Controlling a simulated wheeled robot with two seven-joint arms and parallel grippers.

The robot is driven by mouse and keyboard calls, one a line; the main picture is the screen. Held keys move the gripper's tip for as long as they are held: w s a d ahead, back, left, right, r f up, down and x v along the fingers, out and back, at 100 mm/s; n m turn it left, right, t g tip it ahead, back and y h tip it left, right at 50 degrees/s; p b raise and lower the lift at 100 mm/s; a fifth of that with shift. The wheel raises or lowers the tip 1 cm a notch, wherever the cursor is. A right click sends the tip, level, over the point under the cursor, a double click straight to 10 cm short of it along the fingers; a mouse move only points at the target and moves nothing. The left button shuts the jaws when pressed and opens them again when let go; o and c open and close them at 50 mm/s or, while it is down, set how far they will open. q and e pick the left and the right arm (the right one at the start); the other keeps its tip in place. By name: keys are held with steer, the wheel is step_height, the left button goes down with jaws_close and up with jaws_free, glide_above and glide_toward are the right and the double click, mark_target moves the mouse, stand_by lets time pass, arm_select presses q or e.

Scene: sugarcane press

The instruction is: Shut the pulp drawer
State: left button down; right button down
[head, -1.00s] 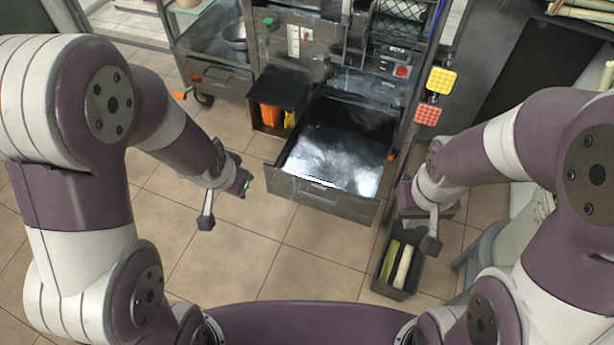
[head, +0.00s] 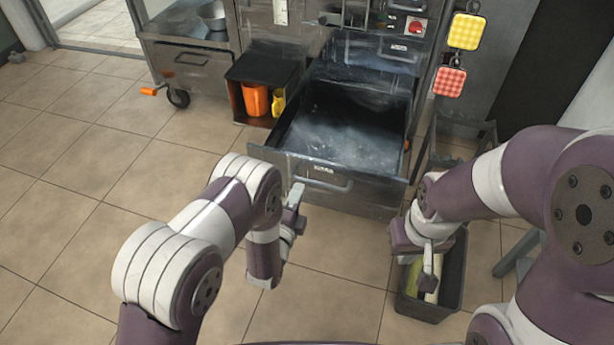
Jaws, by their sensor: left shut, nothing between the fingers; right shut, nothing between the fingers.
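The pulp drawer (head: 352,138) is a dark metal drawer pulled out from the lower part of the press, with a bar handle (head: 325,184) on its front panel. It looks empty inside. My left gripper (head: 297,192) is shut and close in front of the drawer's front panel, near the left end of the handle; I cannot tell whether it touches. My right gripper (head: 428,282) is shut and empty, right of the drawer and over the dark bin.
The dark bin (head: 450,278) with pale cane pieces stands on the floor at the right. An open cubby (head: 238,104) with orange and yellow containers (head: 256,100) is left of the drawer. A wheeled cart (head: 190,65) stands further left. The tiled floor at the left is clear.

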mark_target(311, 162)
arm_select(q)
steer(key=b+x, duration=0.1)
steer(key=x, duration=0.2)
steer(key=b+x, duration=0.1)
steer(key=x, duration=0.2)
steer(key=shift+w+d+f+b, duration=0.1)
steer(key=shift+w+f+b, duration=0.1)
steer(key=shift+w+b, duration=0.15)
steer(key=shift+w+d+r, duration=0.2)
steer(key=shift+w, duration=0.45)
